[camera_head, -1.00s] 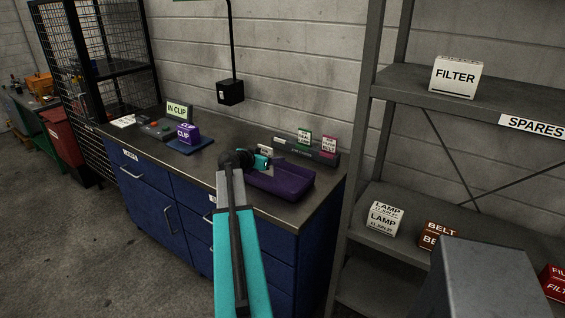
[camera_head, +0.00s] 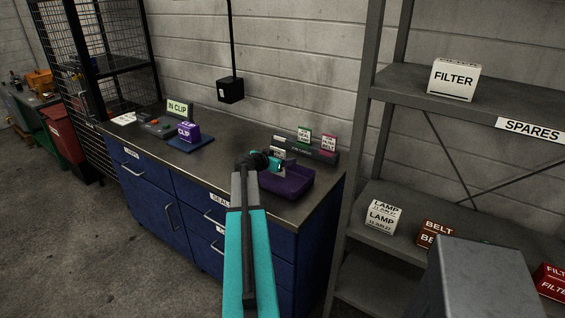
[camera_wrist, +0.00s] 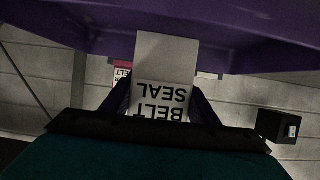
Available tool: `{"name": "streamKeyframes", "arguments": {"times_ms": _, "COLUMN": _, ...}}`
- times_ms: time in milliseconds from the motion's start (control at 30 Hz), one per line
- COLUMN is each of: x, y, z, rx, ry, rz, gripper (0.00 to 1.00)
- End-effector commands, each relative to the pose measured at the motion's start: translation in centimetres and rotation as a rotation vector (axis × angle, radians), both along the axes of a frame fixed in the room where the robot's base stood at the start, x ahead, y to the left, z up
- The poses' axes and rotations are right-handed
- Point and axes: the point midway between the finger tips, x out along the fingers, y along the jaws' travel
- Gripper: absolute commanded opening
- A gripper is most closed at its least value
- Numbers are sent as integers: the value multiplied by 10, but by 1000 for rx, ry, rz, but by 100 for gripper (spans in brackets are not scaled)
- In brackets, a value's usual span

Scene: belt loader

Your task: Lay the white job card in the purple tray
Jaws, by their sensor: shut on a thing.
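The purple tray (camera_head: 296,187) sits on the right end of the dark bench top. My gripper (camera_head: 275,163) is over its left part in the head view. It is shut on the white job card (camera_wrist: 165,62), which reads "BELT SEAL" upside down in the wrist view. My gripper's fingers (camera_wrist: 160,108) pinch the card's lettered end, and its blank part extends toward the tray's purple wall (camera_wrist: 245,40). In the head view, only a small piece of the card shows behind my gripper. I cannot tell whether the card touches the tray.
A card rack (camera_head: 312,150) with green and pink cards stands behind the tray. A purple clip box (camera_head: 189,132) on a blue mat and an "IN CLIP" sign (camera_head: 178,108) stand further left. A grey shelf unit (camera_head: 415,95) rises at the right. The bench's middle is clear.

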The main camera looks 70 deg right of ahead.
Motion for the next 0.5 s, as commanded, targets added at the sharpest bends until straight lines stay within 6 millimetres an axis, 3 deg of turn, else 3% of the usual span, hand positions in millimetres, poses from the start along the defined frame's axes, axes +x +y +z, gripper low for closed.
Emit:
{"name": "streamKeyframes", "arguments": {"times_ms": 200, "x": 0, "y": 0, "z": -17, "rx": 0, "ry": 1, "rz": 1, "gripper": 32}}
{"name": "streamKeyframes", "arguments": {"times_ms": 500, "x": 0, "y": 0, "z": -21, "rx": -1, "ry": 0, "rz": 1, "gripper": 32}}
